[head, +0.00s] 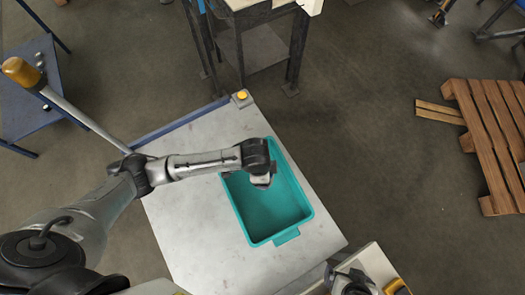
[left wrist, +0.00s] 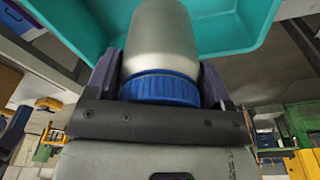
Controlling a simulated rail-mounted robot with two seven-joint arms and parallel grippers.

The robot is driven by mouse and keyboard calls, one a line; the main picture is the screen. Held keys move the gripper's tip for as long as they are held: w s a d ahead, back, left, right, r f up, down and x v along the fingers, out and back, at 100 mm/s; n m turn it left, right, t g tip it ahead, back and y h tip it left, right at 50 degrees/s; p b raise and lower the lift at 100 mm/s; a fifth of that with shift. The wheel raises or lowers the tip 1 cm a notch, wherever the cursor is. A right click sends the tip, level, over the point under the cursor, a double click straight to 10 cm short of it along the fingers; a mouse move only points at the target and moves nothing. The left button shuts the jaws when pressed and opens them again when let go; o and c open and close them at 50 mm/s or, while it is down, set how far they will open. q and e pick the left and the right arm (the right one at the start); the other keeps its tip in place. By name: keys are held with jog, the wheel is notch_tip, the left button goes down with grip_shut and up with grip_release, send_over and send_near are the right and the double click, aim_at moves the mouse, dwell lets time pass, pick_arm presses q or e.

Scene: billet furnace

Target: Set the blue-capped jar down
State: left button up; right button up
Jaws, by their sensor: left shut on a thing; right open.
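The blue-capped jar (left wrist: 160,48) has a whitish, cloudy body and a ribbed blue cap (left wrist: 160,88). My left gripper (left wrist: 158,82) is shut on it, one dark finger on each side near the cap. The cap faces my palm and the body points away. In the head view my left gripper (head: 262,181) is over the upper part of the teal bin (head: 267,208); my wrist hides the jar there. The bin also shows behind the jar in the left wrist view (left wrist: 235,30). Whether the jar touches it I cannot tell. My right gripper (head: 352,281) is open at the bottom edge, partly cut off.
The bin stands on a pale metal table (head: 190,225), with clear surface left of it. A yellow button box (head: 242,97) sits at the table's far corner. A wooden pallet (head: 492,140) lies on the floor at right. A blue table (head: 35,95) stands at upper left.

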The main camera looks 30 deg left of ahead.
pick_arm(q)
jog(key=shift+m, duration=0.9)
jog(key=shift+s+d+f+b, duration=0.2)
jog(key=shift+f+b, duration=0.25)
jog(key=shift+f, duration=2.05)
jog(key=shift+s+d+f+b, duration=0.1)
jog(key=shift+s+f+b, duration=0.3)
jog(key=shift+f, duration=2.1)
jog(key=shift+s+d+f+b, duration=0.15)
jog(key=shift+f+b, duration=0.35)
jog(key=shift+f, duration=2.3)
pick_arm(e)
notch_tip(320, 180, down, 4)
jog(key=shift+w+r, duration=0.1)
jog(key=shift+r, duration=0.15)
pick_arm(q)
jog(key=shift+f, duration=0.1)
jog(key=o, duration=1)
jog(key=shift+f, duration=0.1)
jog(key=shift+a, duration=0.1)
